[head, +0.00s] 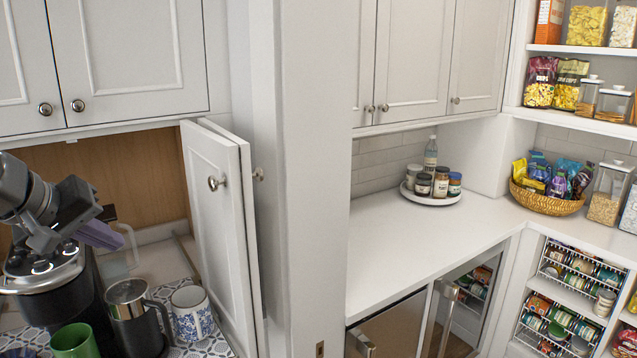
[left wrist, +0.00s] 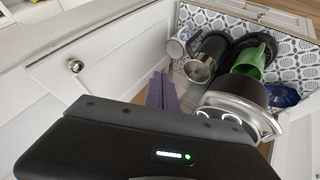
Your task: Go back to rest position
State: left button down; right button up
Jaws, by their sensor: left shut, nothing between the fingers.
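My left gripper (head: 112,237) comes in from the left in the head view, above the black and silver coffee machine (head: 45,275). Its purple fingers are shut and hold nothing. In the left wrist view the closed fingers (left wrist: 162,92) point toward the cabinet nook, beside the coffee machine (left wrist: 238,108). My right gripper is in neither view.
The open folded cabinet door (head: 215,215) stands right of my left gripper. A steel-and-black pitcher (head: 130,305), a blue-patterned mug (head: 190,315) and a green cup (head: 72,342) stand on the patterned mat. The white counter (head: 415,235) at right is mostly clear.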

pick_arm(q)
jog(key=w+d+f+g, duration=0.1)
jog(key=w+d+f, duration=0.25)
jog(key=f, duration=0.55)
jog(key=w+d+f+g, duration=0.15)
jog(key=w+f, duration=0.25)
jog(key=f, duration=0.5)
jog(key=s+d+f+m+g+h+b, duration=0.1)
jog(key=d+f, duration=0.4)
jog(key=f, duration=0.8)
jog(key=s+d+f+m+g+b, duration=0.1)
jog(key=d+f, duration=0.4)
jog(key=f, duration=0.8)
jog(key=s+d+f+m+g, duration=0.1)
jog(key=s+d+f, duration=0.3)
jog(key=s+f, duration=0.25)
jog(key=s+d+f+g, duration=0.1)
jog(key=s+d+f, duration=0.35)
jog(key=f, duration=0.35)
jog(key=s+d+f+m+g, duration=0.1)
jog(key=s+d+f, duration=0.2)
jog(key=s, duration=0.6)
jog(key=s+d+f+h, duration=0.1)
jog(key=s+d+f, duration=0.1)
jog(key=s+f, duration=0.3)
jog(key=s+b, duration=0.1)
jog(key=s, duration=0.3)
jog(key=shift+d+f+m+g, duration=0.35)
jog(key=shift+d+m, duration=0.05)
jog(key=shift+s, duration=0.1)
